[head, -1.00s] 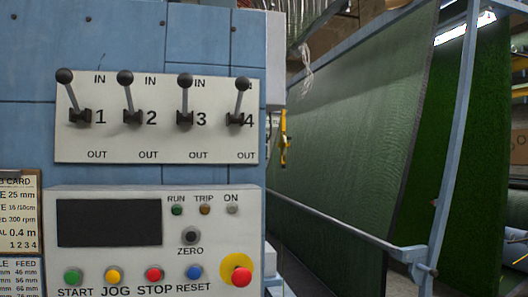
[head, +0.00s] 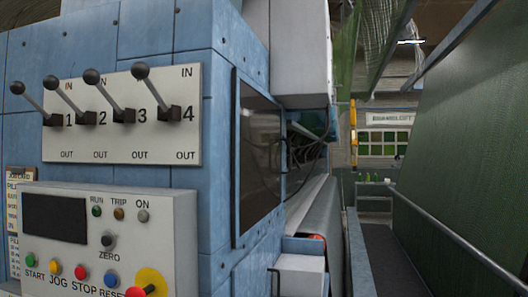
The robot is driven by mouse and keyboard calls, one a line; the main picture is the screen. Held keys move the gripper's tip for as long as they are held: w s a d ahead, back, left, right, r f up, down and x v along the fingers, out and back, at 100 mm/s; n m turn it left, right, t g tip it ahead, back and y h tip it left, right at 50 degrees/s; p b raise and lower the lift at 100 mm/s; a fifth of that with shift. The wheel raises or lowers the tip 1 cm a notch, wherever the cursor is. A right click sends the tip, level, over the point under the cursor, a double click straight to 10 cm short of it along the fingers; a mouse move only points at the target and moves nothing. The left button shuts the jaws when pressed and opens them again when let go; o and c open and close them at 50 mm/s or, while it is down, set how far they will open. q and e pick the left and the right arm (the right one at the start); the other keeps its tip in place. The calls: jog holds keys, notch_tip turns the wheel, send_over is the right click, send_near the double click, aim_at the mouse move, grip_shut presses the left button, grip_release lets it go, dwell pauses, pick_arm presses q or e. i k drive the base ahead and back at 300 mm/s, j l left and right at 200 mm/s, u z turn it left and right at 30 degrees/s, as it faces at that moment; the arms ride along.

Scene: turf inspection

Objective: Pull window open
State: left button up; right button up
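A dark, glossy window panel (head: 258,158) in a thin dark frame is set in the side face of the blue machine cabinet (head: 205,205). It is seen at a steep angle and looks closed against the face. I cannot make out a handle on it. Neither of my grippers is in view.
Several numbered levers (head: 152,93) stick out from a white plate on the cabinet front. A control box (head: 75,245) with coloured buttons is below them. A railing (head: 455,238) and a hanging green turf sheet (head: 480,130) stand at right. A narrow walkway (head: 393,255) lies between.

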aim_at(262, 173)
jog(key=i+l, duration=0.6)
jog(key=i+l+u, duration=0.1)
jog(key=i+l, duration=0.45)
jog(key=l, duration=0.1)
